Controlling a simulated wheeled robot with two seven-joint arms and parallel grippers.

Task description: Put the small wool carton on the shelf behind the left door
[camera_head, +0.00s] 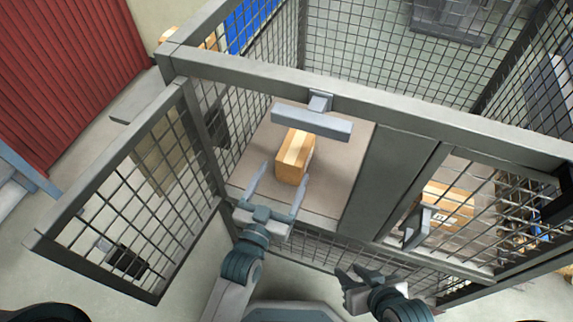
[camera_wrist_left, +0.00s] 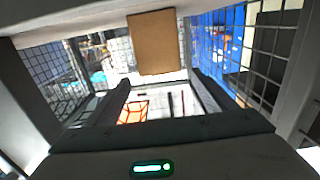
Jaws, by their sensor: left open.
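A small brown carton (camera_head: 294,152) with a pale tape strip stands on the shelf (camera_head: 345,160) behind the left door opening. It also shows in the left wrist view (camera_wrist_left: 153,42), just beyond the fingertips. The left door (camera_head: 135,190), a mesh frame, is swung open to the left. My left gripper (camera_head: 283,178) is open and empty at the shelf's front, its fingers pointing at the carton and apart from it. My right gripper (camera_head: 351,272) is low, in front of the cage; its finger gap is unclear.
Another carton (camera_head: 447,203) with a label sits behind the right mesh door (camera_head: 470,215), which looks shut and has a grey handle (camera_head: 415,230). A grey bar handle (camera_head: 312,122) hangs from the top beam (camera_head: 400,112) above the left opening. Open floor lies left.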

